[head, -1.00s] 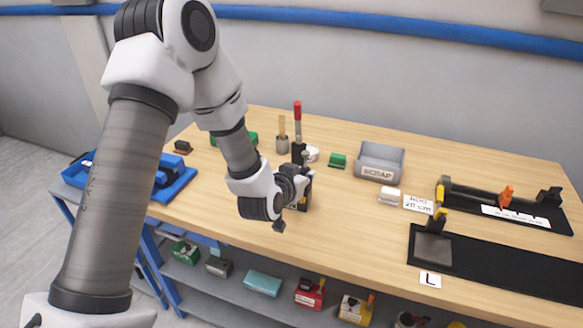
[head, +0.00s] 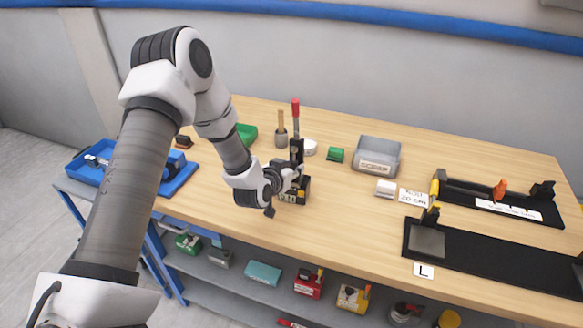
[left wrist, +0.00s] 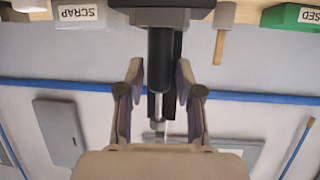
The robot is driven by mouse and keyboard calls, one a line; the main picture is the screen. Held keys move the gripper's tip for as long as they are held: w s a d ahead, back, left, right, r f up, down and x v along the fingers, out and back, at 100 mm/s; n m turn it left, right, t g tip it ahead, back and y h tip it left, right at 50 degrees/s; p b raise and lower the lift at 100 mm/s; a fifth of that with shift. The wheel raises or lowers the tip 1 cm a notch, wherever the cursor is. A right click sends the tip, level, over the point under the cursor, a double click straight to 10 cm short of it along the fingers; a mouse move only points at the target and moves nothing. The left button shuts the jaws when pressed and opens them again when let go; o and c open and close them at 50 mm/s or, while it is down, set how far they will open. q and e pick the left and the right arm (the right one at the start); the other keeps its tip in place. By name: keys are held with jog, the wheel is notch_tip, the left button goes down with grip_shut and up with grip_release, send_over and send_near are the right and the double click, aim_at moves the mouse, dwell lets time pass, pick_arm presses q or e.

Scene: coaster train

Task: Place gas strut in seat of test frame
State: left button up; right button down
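A dark upright cylinder with a thinner grey rod, apparently the gas strut (left wrist: 160,48), shows between my left fingers in the left wrist view, which is upside down. It meets a dark block, the holder (head: 300,190), on the bench. My left gripper (head: 288,180) is at this holder in the head view and covers much of it. In the left wrist view its fingers (left wrist: 161,78) are apart, one on each side of the strut, with slim gaps. A black frame (head: 490,262) with a grey plate lies at right; I cannot tell whether it is the test frame. My right gripper is out of view.
A second black frame (head: 508,207) with an orange piece lies behind. A red-topped tool (head: 296,110) rises behind my gripper.

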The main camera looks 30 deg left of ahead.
pick_arm(q)
jog(key=shift+w, duration=0.1)
jog(key=shift+r, duration=0.2)
jog(key=shift+s, duration=0.3)
jog(key=b+v, duration=0.1)
jog(key=v, duration=1)
jog(key=s+d+f+g+h, duration=0.1)
jog(key=s+d+f+g, duration=0.1)
jog(key=s+d+f, duration=0.3)
jog(key=s+d+f+m+g, duration=0.1)
jog(key=s+f+g, duration=0.15)
jog(key=f, duration=0.45)
jog(key=s+d+f+g+h, duration=0.1)
jog(key=s+d+f+g, duration=0.15)
jog(key=f, duration=0.25)
jog(key=s+d+f+g, duration=0.2)
jog(key=s+f, duration=0.3)
jog(key=s, duration=0.3)
jog(key=s+d+f+g, duration=0.2)
jog(key=s+f+g, duration=0.2)
jog(key=s, duration=0.5)
jog(key=shift+d+f, duration=0.15)
jog(key=shift+f, duration=0.25)
